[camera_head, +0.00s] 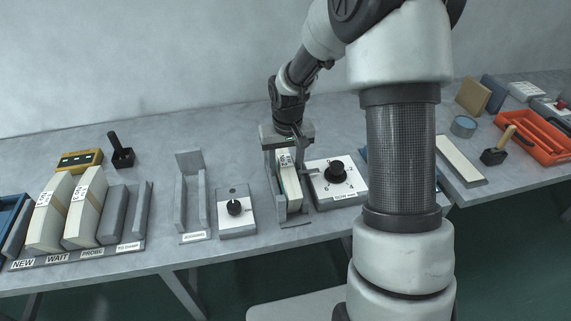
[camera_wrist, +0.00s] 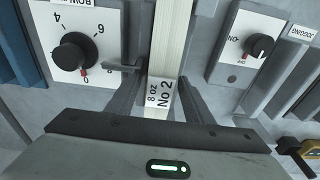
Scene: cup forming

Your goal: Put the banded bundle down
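The bundle (camera_head: 292,186) is a tall pale block of stacked sheets with a white label. It stands upright in a narrow grey holder (camera_head: 296,219) between two knob boxes. In the wrist view the bundle (camera_wrist: 167,40) shows end-on, its label reading "8 oz No 2". My gripper (camera_head: 286,150) is above the holder with its fingers down on both sides of the bundle. In the wrist view both fingers close in against its sides, so it looks shut on it. Whether a band is around it, and whether its bottom touches the holder, I cannot tell.
A knob box (camera_head: 235,212) stands left of the holder, and a larger dial box (camera_head: 337,183) right. Further left are an empty grey jogging fixture (camera_head: 191,209) and a labelled rack (camera_head: 84,256) with two pale bundles. An orange tray (camera_head: 538,139) is far right.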

